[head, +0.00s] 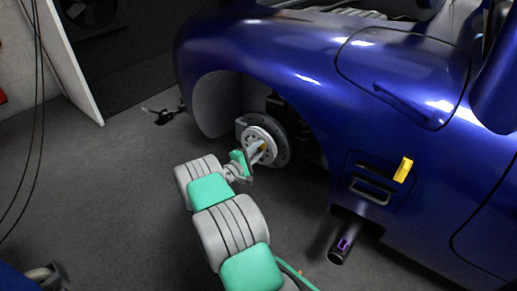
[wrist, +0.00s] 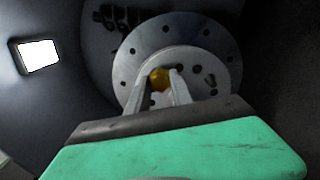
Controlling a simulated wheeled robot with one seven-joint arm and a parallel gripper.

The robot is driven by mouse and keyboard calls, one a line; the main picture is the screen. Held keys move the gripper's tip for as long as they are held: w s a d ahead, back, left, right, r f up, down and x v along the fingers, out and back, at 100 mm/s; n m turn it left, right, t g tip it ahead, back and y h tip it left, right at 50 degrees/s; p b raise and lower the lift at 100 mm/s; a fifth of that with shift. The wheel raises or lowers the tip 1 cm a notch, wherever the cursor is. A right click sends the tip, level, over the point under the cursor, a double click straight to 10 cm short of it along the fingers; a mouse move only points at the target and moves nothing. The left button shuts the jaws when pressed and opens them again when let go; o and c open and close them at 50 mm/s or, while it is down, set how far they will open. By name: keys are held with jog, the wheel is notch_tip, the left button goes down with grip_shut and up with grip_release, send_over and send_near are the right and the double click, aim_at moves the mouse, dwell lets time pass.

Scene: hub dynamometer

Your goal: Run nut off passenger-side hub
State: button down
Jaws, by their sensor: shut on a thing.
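The hub (head: 258,139) is a pale metal disc with a ring of holes, set in the front wheel arch of a dark blue car. It fills the middle of the wrist view (wrist: 203,40). A yellow-gold nut (wrist: 159,79) sits at the hub's centre; a bit of it shows in the head view (head: 263,147). My gripper (wrist: 161,85) reaches straight at the hub, its two fingers on either side of the nut and shut on it. In the head view my gripper (head: 256,153) is partly hidden by its own wrist. The nut's threads are hidden.
The blue car body (head: 290,62) overhangs the wheel arch above and right of my arm. A yellow part (head: 403,169) sticks out of its side, above a dark pipe (head: 341,243). Grey floor (head: 110,190) is clear to the left.

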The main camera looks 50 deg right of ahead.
jog(key=n, duration=0.4)
jog(key=n+p, duration=0.1)
jog(key=n, duration=0.9)
jog(key=shift+n, duration=0.3)
jog(key=n, duration=0.3)
jog(key=shift+a+n+p, duration=0.1)
jog(key=shift+n+p, duration=0.25)
jog(key=shift+n, duration=0.05)
jog(key=c, duration=1.3)
grip_release()
